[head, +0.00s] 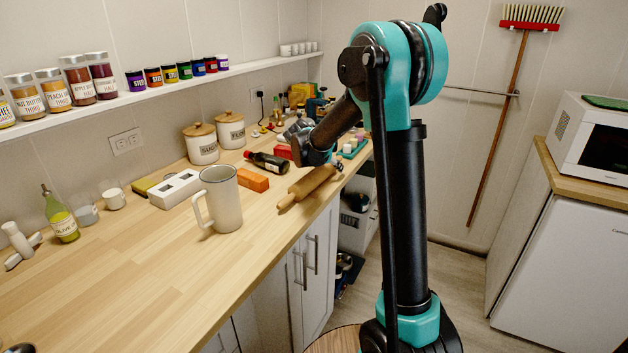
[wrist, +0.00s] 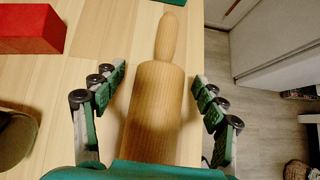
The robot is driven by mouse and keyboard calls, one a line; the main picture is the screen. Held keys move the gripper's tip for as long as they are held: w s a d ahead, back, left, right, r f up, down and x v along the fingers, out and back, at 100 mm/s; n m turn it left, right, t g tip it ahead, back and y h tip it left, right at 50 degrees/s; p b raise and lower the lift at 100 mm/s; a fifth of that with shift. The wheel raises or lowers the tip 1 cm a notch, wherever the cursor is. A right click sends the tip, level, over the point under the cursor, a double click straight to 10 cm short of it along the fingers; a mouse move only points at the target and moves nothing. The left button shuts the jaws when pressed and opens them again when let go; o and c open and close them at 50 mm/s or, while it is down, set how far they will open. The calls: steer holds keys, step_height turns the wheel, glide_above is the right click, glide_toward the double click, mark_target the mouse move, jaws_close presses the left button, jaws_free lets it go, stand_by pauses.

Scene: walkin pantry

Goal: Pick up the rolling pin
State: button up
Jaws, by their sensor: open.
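The wooden rolling pin (head: 311,183) lies on the counter near its front edge in the head view, right of the white mug. In the wrist view the rolling pin (wrist: 156,100) runs lengthwise between my open fingers, one handle pointing away. My gripper (wrist: 158,98) is open, with a green-padded finger on each side of the pin's body and a visible gap on both sides. In the head view my gripper is above the pin's far part, and its fingers are mostly hidden by my arm. The pin's near end is hidden in the wrist view.
A red box (wrist: 30,30) and a dark rounded bottle end (wrist: 15,135) lie left of the pin. In the head view, an orange box (head: 252,180), a white mug (head: 222,200) and a dark bottle (head: 266,162) stand or lie nearby.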

jaws_close()
stand_by(0.4)
steer(key=shift+r, duration=0.1)
